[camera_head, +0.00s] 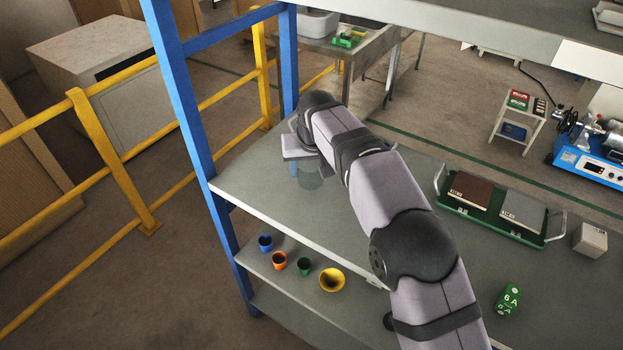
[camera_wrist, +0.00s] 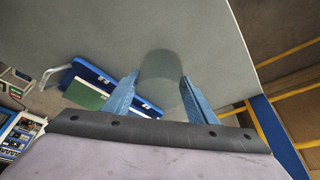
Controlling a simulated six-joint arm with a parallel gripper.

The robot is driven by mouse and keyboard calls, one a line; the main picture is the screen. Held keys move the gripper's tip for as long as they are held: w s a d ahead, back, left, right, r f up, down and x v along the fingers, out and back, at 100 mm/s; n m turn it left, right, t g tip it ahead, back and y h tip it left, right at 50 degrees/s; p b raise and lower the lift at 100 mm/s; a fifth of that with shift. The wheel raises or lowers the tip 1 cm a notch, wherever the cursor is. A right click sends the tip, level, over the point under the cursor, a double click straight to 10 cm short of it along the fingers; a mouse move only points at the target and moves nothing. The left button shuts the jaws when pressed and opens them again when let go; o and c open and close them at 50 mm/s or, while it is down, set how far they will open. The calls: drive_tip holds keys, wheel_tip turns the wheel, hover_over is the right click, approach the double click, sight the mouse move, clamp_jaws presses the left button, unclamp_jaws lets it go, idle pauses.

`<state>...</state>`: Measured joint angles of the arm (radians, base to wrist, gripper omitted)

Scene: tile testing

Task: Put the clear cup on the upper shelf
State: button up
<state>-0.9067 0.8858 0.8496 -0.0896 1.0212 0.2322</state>
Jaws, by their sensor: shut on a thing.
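The clear cup (camera_wrist: 160,68) is a faint, see-through greenish shape between the two blue fingers of my gripper (camera_wrist: 158,95) in the wrist view. My gripper is shut on it. In the head view the clear cup (camera_head: 312,179) shows faintly just below my gripper (camera_head: 305,170), over the left end of the grey shelf surface (camera_head: 265,195). I cannot tell whether its base touches that surface. Part of the cup is hidden by my wrist. A lower shelf (camera_head: 300,298) runs underneath, and another grey shelf (camera_head: 480,30) crosses the top of the head view.
Blue (camera_head: 265,243), orange (camera_head: 279,260), green (camera_head: 304,266) and yellow (camera_head: 332,280) cups stand on the lower shelf. A blue post (camera_head: 180,95) rises at the left end.

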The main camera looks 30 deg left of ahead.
sight(311, 178)
drive_tip(key=shift+f+p, duration=0.6)
drive_tip(key=shift+f, duration=1.5)
drive_tip(key=shift+f, duration=0.15)
drive_tip(key=o, duration=1.1)
drive_tip(key=shift+s+d+r, duration=0.1)
drive_tip(key=shift+s+r, duration=0.05)
drive_tip(key=shift+r, duration=0.5)
drive_tip(key=b+v, duration=0.3)
drive_tip(key=v, duration=0.8)
